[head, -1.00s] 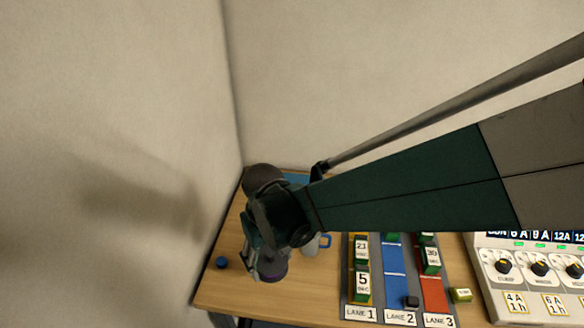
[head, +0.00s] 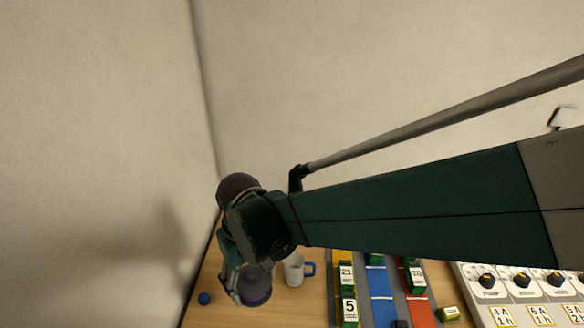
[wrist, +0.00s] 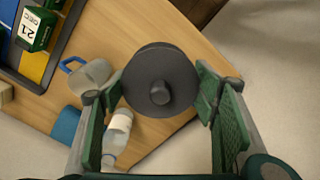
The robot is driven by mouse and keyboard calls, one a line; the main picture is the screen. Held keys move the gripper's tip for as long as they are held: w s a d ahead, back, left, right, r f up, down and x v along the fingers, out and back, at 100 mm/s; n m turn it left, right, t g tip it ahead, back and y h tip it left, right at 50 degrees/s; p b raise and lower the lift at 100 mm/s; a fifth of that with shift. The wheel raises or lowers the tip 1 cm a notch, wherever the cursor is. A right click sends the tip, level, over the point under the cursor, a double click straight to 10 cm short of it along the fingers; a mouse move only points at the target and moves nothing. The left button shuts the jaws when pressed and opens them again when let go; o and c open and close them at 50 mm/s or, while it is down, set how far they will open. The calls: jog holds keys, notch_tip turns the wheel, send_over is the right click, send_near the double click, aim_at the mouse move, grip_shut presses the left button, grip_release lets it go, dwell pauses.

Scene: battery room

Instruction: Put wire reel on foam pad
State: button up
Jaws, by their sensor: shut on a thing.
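The wire reel is a dark grey round reel (wrist: 160,82) with a central knob, held between the two fingers of my gripper (wrist: 160,98) in the wrist view. In the head view, my gripper (head: 244,288) points down over the left part of the table. The reel's grey and purple part (head: 258,288) shows at its tips. A blue patch, probably the foam pad (wrist: 66,125), lies near the table edge in the wrist view, left of the reel and partly covered by my finger. In the head view it is hidden behind my arm.
A mug with a blue handle (head: 294,270) stands just right of the reel. A clear bottle with a white label (wrist: 118,130) is near the table edge. A small blue round object (head: 204,298) lies left. The lane board (head: 362,304) holds battery blocks further right.

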aim_at(252, 275)
jog(key=shift+r, duration=1.9)
jog(key=shift+w+a+r+p, duration=0.1)
jog(key=shift+w+a+p, duration=0.05)
jog(key=shift+w, duration=0.45)
jog(key=shift+w+a+r+p, duration=0.1)
jog(key=shift+w+p, duration=0.05)
jog(key=shift+w, duration=0.4)
jog(key=w+r+n+p, duration=0.15)
jog(key=w+p, duration=0.35)
jog(key=w, duration=2)
jog(key=w+d+f+p, duration=0.2)
jog(key=w+d, duration=0.2)
jog(key=w, duration=0.8)
jog(key=f, duration=0.5)
jog(key=shift+w+d, duration=0.25)
jog(key=shift+w, duration=0.1)
jog(key=shift+f, duration=0.1)
jog(key=shift+f+p, duration=0.35)
jog(key=shift+f, duration=2.75)
